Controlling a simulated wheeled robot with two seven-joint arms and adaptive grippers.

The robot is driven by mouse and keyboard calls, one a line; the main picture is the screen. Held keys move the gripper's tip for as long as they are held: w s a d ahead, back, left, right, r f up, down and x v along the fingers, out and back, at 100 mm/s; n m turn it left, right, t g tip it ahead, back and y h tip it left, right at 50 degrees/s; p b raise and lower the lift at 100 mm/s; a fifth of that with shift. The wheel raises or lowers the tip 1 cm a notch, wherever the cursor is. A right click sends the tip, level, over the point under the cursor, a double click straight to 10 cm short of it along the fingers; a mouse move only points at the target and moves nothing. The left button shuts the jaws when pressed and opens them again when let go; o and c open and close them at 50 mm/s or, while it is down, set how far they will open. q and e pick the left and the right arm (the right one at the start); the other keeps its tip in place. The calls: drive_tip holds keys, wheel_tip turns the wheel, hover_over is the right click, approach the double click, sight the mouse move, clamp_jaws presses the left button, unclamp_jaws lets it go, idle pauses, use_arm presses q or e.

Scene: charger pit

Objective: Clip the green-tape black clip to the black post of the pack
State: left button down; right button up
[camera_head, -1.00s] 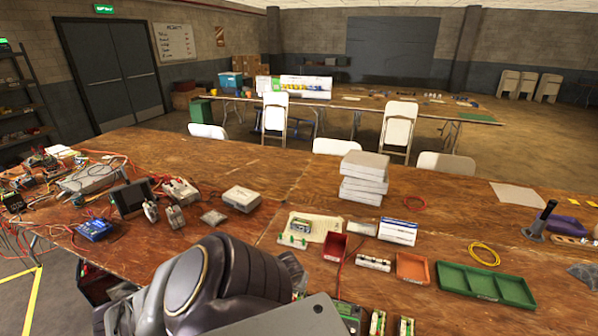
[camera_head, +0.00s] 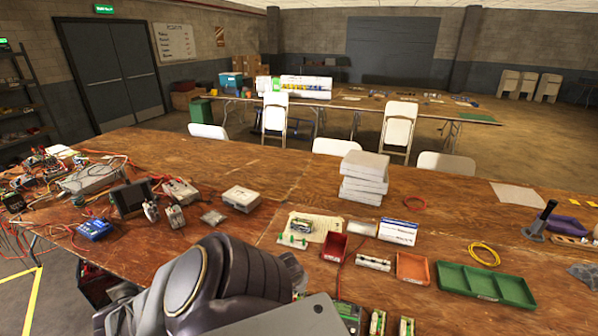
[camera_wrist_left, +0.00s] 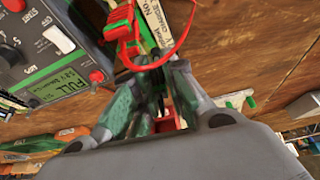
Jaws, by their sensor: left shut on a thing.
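My left gripper (camera_wrist_left: 155,85) reaches up the left wrist view and is shut. Green and dark parts of what looks like the green-tape black clip (camera_wrist_left: 160,103) show between its fingers; most of it is hidden. Just beyond the fingertips a red clip (camera_wrist_left: 120,28) with a red lead stands at the pack, whose pale label (camera_wrist_left: 156,22) shows beside it. I cannot make out the black post. In the head view my left arm covers the gripper and the pack. My right gripper is not in view.
The charger (camera_wrist_left: 55,75) with its lit FULL display is left of the fingers. In the head view a red bin (camera_head: 335,247), an orange tray (camera_head: 412,267) and a green tray (camera_head: 487,283) stand to the right. Boxes (camera_head: 364,178) are stacked behind.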

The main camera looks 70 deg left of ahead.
use_arm(q)
drive_tip(key=c, duration=1.4)
unclamp_jaws()
drive_tip(key=shift+o, duration=0.3)
drive_tip(key=shift+o, duration=0.9)
drive_tip(key=shift+r, duration=0.1)
drive_tip(key=shift+r, duration=3.65)
